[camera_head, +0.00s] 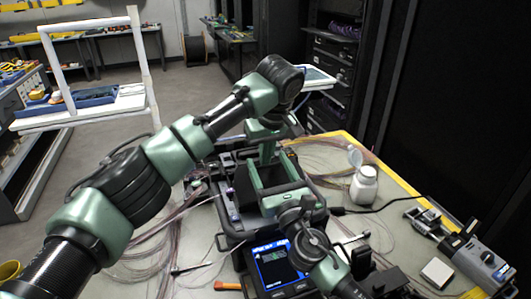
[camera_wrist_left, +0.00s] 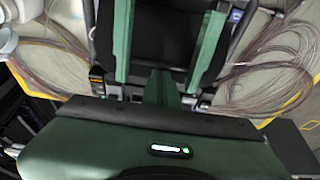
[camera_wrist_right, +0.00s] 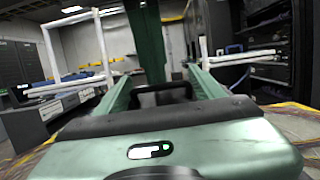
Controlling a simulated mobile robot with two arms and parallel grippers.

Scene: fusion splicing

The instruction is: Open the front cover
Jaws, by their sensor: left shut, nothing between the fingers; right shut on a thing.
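The fusion splicer (camera_head: 236,225) is a dark boxy unit on the table, with a lit blue screen (camera_head: 280,264) at its near side. My right gripper (camera_head: 273,174) reaches in from the near side. Its two green fingers stand wide apart on either side of a dark part of the splicer, apparently the front cover (camera_wrist_left: 162,35). In the right wrist view a dark handle-like bar (camera_wrist_right: 160,96) shows between them. My left gripper (camera_head: 267,155) points down just beyond the right one, with its fingers together and empty. The cover's hinge and exact angle are hidden by my grippers.
A white bottle (camera_head: 364,186) and a grey bench device (camera_head: 484,264) stand to the right. Coiled fibres (camera_head: 165,245) lie left of the splicer. An orange-handled tool (camera_head: 228,286) lies near the front. A white-framed shelf (camera_head: 85,108) is beyond the table.

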